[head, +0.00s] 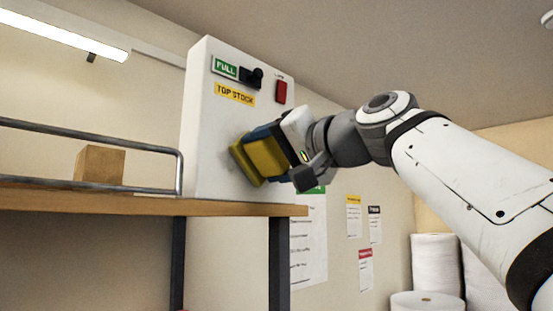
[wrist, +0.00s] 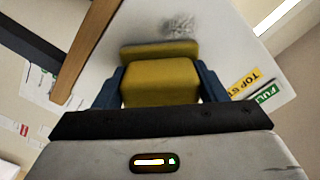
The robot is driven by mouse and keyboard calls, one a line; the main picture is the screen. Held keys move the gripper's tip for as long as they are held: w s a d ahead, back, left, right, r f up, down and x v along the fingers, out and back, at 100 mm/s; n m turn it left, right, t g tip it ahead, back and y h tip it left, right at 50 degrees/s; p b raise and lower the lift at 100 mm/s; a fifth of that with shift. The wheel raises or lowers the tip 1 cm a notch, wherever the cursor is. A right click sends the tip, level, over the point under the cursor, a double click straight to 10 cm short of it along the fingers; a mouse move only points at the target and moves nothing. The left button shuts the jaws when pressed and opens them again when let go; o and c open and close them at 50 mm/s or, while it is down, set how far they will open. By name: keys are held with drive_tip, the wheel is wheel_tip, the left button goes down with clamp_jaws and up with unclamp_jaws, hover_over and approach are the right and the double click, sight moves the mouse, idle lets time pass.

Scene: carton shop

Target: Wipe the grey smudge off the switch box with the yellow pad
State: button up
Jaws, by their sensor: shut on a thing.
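The switch box (head: 215,150) is a tall white box standing upright on a wooden shelf, with a green FULL label, a yellow TOP STOCK label, a black knob and a red switch. My gripper (head: 275,155) is shut on the yellow pad (head: 257,160) at the lower part of the box's front. In the wrist view the pad (wrist: 160,80) sits between the blue fingers, and its flat far part is at or close to the box face; I cannot tell if it touches. The grey smudge (wrist: 180,25) shows on the white face just beyond the pad.
The wooden shelf (head: 150,205) has a metal rail (head: 60,130) and a small brown block (head: 100,164) left of the box. Posted sheets (head: 310,240) hang on the wall below right. White rolls (head: 437,262) stand at the lower right.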

drive_tip(key=shift+s+a+p, duration=0.15)
drive_tip(key=shift+s+a, duration=1)
drive_tip(key=shift+s, duration=0.2)
drive_tip(key=shift+s+a+p, duration=0.15)
drive_tip(key=shift+s+a, duration=0.95)
drive_tip(key=shift+s, duration=0.2)
drive_tip(key=shift+b+v, duration=1)
drive_tip(key=shift+v, duration=1.9)
drive_tip(key=shift+d, duration=0.1)
drive_tip(key=shift+b+v, duration=0.45)
drive_tip(key=shift+v, duration=1)
